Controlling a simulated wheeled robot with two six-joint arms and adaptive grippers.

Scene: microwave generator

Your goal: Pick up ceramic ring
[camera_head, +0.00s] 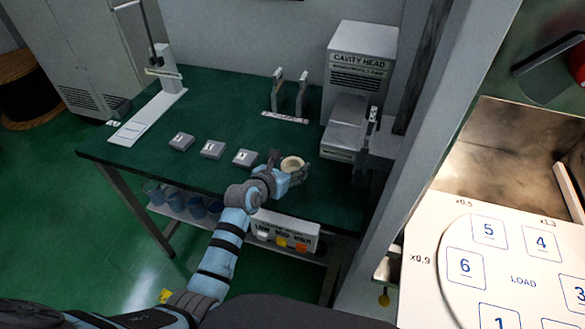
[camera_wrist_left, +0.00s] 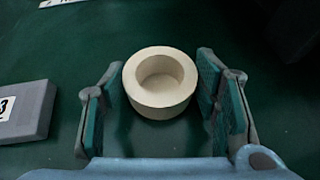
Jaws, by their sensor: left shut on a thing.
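The cream ceramic ring (camera_head: 292,162) is a short, thick-walled cylinder with a round hole, upright at the front of the dark green table (camera_head: 225,104). My left gripper (camera_head: 288,169) reaches it from the front and is shut on it, one finger on each side. In the left wrist view the ring (camera_wrist_left: 160,105) sits between the teal pads of the left gripper (camera_wrist_left: 158,100). I cannot tell whether the ring's base touches the table. My right gripper is not in view.
Several grey numbered blocks (camera_head: 212,149) lie in a row left of the ring. A grey cavity head unit (camera_head: 359,65) and small upright posts (camera_head: 278,90) stand behind. A pale post (camera_head: 440,120) and a numbered turntable (camera_head: 515,275) are at right.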

